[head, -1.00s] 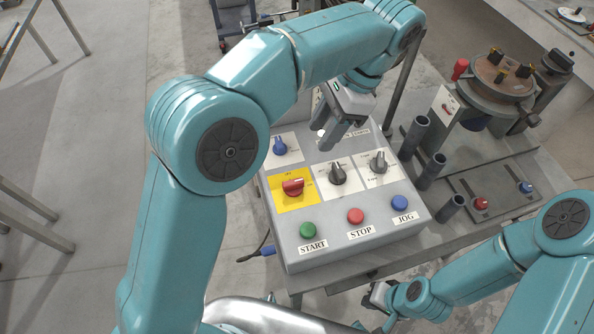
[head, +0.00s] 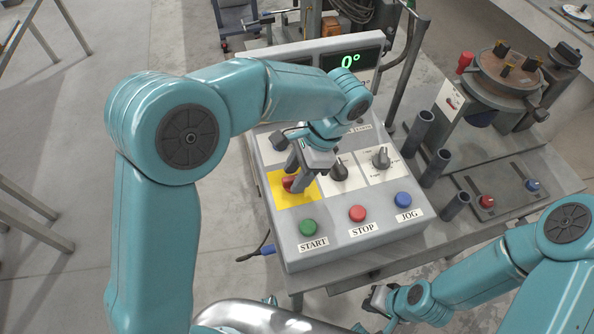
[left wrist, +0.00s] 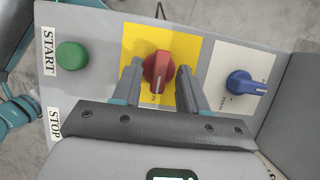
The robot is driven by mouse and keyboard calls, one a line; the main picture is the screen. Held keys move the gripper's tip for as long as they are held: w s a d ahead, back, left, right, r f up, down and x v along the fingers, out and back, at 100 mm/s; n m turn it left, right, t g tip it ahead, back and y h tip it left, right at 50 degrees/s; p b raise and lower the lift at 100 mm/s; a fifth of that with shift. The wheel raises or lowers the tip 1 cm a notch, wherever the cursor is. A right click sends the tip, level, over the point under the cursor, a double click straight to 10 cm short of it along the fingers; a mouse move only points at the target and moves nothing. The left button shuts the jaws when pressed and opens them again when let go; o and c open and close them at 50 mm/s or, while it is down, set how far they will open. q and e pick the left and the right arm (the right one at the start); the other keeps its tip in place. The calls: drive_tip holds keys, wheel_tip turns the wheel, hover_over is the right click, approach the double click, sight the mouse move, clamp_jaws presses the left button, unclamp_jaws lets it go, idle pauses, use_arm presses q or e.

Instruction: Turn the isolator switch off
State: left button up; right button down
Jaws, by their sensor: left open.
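The red isolator switch (head: 288,182) is a rotary knob on a yellow plate (head: 283,196) on the grey control panel. My left gripper (head: 297,180) is right over it and partly hides it in the head view. In the left wrist view the red knob (left wrist: 158,73) stands between the two open fingers (left wrist: 158,78), with a gap on each side. The knob's grip runs roughly along the fingers' direction there. My right gripper (head: 378,297) is low in front of the table; whether its jaws are open cannot be made out.
The blue knob (left wrist: 247,85) is beside the yellow plate. The black knobs (head: 339,168) (head: 381,158) are to the right. Green START (head: 308,228), red STOP (head: 357,214) and blue JOG (head: 403,200) buttons line the front. A display (head: 350,62) reads 0°. Grey posts (head: 437,166) stand at right.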

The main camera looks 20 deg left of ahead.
use_arm(q)
drive_tip(key=shift+s+a+r, duration=0.1)
drive_tip(key=shift+s+a, duration=0.05)
drive_tip(key=shift+s, duration=0.05)
clamp_jaws()
drive_tip(key=shift+w, duration=0.1)
drive_tip(key=shift+n, duration=0.4)
drive_tip(key=shift+r+n+g+h+p, duration=0.1)
drive_tip(key=shift+n+g+h+p, duration=0.35)
drive_tip(key=shift+n+p, duration=0.45)
drive_tip(key=n+h, duration=0.1)
drive_tip(key=n, duration=0.3)
drive_tip(key=shift+w+g+p, duration=0.15)
drive_tip(key=shift+g+p, duration=0.1)
drive_tip(key=shift+p, duration=0.15)
drive_tip(key=n+h, duration=0.2)
drive_tip(key=n, duration=0.3)
drive_tip(key=shift+a+p, duration=0.2)
drive_tip(key=shift+p, duration=0.1)
drive_tip(key=n+h, duration=0.1)
drive_tip(key=n, duration=0.2)
drive_tip(key=n+h, duration=0.1)
drive_tip(key=n, duration=0.2)
drive_tip(key=shift+a, duration=0.15)
drive_tip(key=shift+n+h, duration=0.25)
drive_tip(key=shift+n, duration=0.05)
